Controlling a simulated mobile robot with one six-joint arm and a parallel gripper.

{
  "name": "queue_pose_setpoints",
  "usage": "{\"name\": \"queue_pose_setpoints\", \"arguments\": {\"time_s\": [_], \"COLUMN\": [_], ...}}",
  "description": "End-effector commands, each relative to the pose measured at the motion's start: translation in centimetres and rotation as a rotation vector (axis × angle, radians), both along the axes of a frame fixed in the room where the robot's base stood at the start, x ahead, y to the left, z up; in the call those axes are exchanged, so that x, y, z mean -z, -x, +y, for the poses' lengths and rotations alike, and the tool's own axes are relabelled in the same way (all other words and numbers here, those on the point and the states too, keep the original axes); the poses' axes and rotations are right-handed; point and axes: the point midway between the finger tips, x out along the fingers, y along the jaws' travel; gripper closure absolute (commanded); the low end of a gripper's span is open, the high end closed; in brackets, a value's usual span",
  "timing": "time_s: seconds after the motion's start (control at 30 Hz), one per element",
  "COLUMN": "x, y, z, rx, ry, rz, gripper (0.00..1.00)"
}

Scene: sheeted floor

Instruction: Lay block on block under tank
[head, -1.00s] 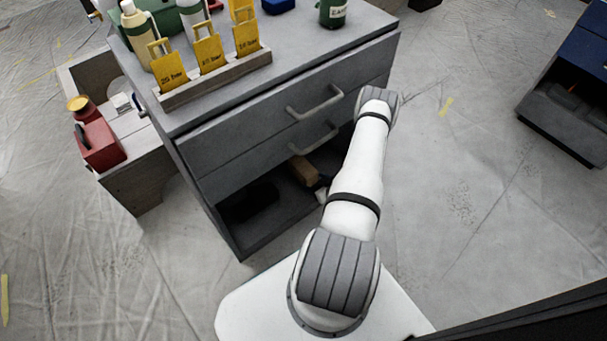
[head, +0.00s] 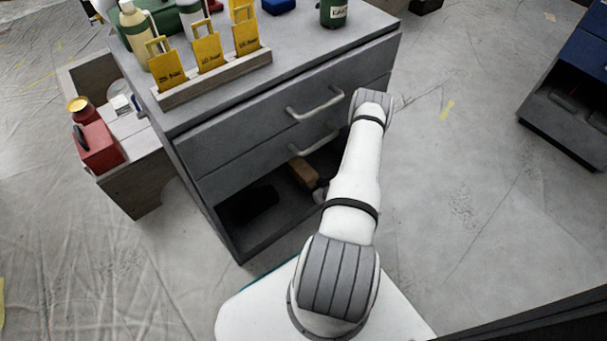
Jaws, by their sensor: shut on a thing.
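A tan wooden block (head: 304,172) lies in the open lower shelf of the grey cabinet (head: 190,150), close to my arm. A small pale shape sits just below it against my forearm; I cannot tell what it is. My arm rises from my white base and bends at the grey elbow in front of the cabinet's right side. No second block can be made out clearly. I cannot tell which object is the tank; a green canister (head: 334,12) stands on the cabinet top.
Two drawers with handles (head: 315,103) lie above the shelf. A dark object (head: 262,199) is inside the shelf at left. Yellow tags (head: 208,49) stand in a wooden rack on top.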

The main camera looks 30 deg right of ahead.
Motion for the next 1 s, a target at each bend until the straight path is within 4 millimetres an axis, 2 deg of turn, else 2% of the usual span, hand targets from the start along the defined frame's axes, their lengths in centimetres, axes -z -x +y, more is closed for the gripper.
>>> {"name": "queue_pose_setpoints", "arguments": {"time_s": [0.27,1.0], "x": [-0.7,-5.0], "y": [0.0,0.0], "z": [-0.1,-0.1], "rx": [0.001,0.002], "ry": [0.000,0.000], "rz": [-0.001,-0.001], "gripper": [0.69,0.69]}}
